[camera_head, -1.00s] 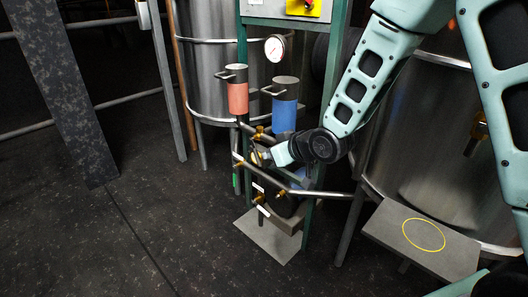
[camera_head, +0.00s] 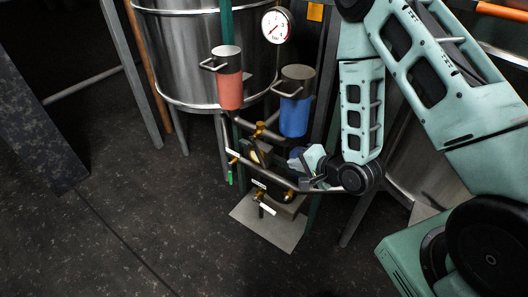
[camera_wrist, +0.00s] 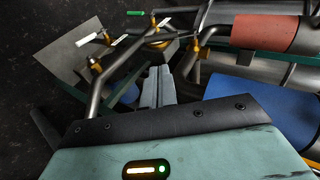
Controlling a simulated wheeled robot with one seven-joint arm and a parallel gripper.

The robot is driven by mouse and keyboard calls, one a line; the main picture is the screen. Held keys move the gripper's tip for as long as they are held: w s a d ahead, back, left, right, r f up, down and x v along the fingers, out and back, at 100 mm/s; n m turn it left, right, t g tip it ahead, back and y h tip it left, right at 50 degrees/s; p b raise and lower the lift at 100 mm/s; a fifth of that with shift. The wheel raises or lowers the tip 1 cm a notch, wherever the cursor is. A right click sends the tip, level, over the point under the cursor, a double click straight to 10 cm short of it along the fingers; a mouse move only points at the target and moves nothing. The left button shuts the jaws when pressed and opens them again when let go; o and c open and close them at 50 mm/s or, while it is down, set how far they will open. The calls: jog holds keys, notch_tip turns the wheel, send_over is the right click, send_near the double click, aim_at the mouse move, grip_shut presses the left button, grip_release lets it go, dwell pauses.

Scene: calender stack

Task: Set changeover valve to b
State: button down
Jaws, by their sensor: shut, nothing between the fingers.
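A pipe stand carries a red filter cylinder (camera_head: 229,88) and a blue filter cylinder (camera_head: 295,115). Both also show in the wrist view, red (camera_wrist: 262,32) and blue (camera_wrist: 268,118). Below them are a brass fitting (camera_head: 260,130) and several small brass valves, one at the front (camera_head: 261,196). I cannot tell for certain which is the changeover valve; the letters on the white labels (camera_head: 268,209) are too small to read. My gripper (camera_head: 296,157) is beside the pipework, below the blue cylinder. Its fingers (camera_wrist: 158,88) are shut and empty, pointing at the pipes and brass parts.
A pressure gauge (camera_head: 277,25) is above the cylinders. A steel tank (camera_head: 180,60) stands behind at left. A green handle (camera_head: 230,177) hangs on the pipework's left side. A grey base plate (camera_head: 270,232) lies below.

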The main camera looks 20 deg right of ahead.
jog(key=shift+w+f+b, duration=0.85)
jog(key=shift+f+b, duration=0.1)
jog(key=shift+b, duration=1.7)
jog(key=b, duration=0.4)
send_near(262, 159)
jog(key=x, duration=0.7)
jog(key=shift+s+d+f, duration=0.1)
